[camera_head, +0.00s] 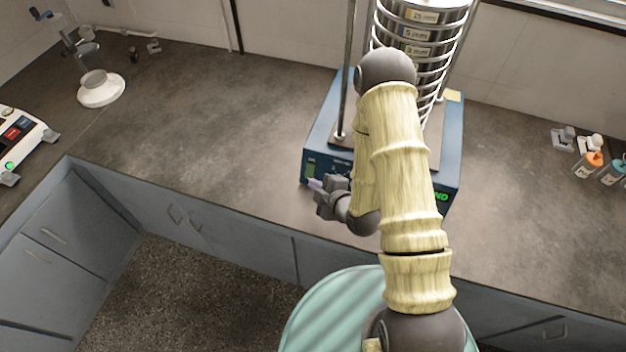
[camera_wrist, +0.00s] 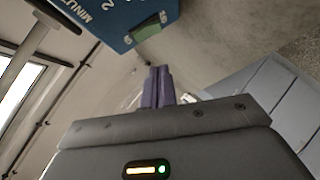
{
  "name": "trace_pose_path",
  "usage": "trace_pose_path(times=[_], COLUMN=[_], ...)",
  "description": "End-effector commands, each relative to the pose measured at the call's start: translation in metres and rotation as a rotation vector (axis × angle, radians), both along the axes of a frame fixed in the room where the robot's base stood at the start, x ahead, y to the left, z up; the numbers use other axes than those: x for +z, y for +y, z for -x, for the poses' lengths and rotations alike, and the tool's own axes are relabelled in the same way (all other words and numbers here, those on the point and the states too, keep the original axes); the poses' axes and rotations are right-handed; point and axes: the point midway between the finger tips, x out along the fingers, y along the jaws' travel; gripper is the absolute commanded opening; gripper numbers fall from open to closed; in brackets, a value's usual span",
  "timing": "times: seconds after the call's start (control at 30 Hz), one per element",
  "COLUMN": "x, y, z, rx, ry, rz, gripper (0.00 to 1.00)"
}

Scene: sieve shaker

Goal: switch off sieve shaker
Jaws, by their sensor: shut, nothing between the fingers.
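The sieve shaker has a blue base (camera_head: 322,128) on the bench with a stack of steel sieves (camera_head: 418,50) on top. Part of a green lit display (camera_head: 441,197) shows at the right of its front; my arm hides the middle. A green switch (camera_head: 310,170) is at the left end of the front panel and also shows in the wrist view (camera_wrist: 148,33), next to printed MINUTES lettering. My gripper (camera_head: 315,184) is in front of the panel's left end, close to the switch. Its purple fingers (camera_wrist: 159,72) are together and empty; contact with the switch cannot be told.
A metal rod (camera_head: 347,70) rises beside the sieves. A white-based stand (camera_head: 100,88) and a white device with a green light (camera_head: 20,140) are at the left. Small bottles (camera_head: 590,165) stand at the right.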

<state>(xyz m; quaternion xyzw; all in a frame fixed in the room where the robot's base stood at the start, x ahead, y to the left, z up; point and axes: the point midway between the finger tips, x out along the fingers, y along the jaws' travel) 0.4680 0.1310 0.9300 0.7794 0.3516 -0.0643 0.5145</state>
Motion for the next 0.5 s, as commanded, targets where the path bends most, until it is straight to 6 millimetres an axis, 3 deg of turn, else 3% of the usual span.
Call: trace_pose_path(times=[0.27,0.5], x=[-0.015,-0.035], y=[0.019,0.009], z=[-0.029,-0.05], rx=[-0.001,-0.001], ry=[0.0,0.001], rz=[-0.001,0.0], gripper=[0.0,0.0])
